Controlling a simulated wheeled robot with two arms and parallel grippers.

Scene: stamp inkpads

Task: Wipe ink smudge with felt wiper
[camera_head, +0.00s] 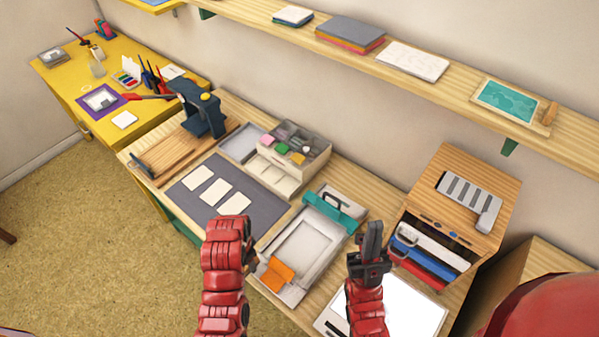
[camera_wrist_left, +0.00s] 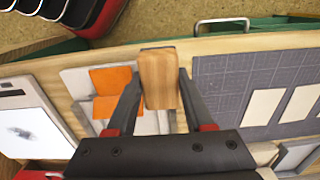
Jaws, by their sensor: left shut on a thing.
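My left gripper (camera_wrist_left: 162,82) is shut on a wooden block (camera_wrist_left: 160,78) in the left wrist view. The block has a thin dark edge at its far end and looks like the felt wiper. In the head view my red left arm (camera_head: 224,262) hides the block. A dark ink smudge (camera_wrist_left: 22,132) lies on a white surface at the left of the left wrist view, apart from the block. My right gripper (camera_head: 370,243) points up over the right part of the bench in the head view; its finger gap is not clear.
A pale tray (camera_head: 325,240) with a teal clamp (camera_head: 334,204) and an orange piece (camera_head: 277,274) lies between my arms. A grey mat (camera_head: 250,218) with white cards is left of it. A wooden cabinet (camera_head: 470,180) stands at right. A white sheet (camera_head: 412,310) lies at the front.

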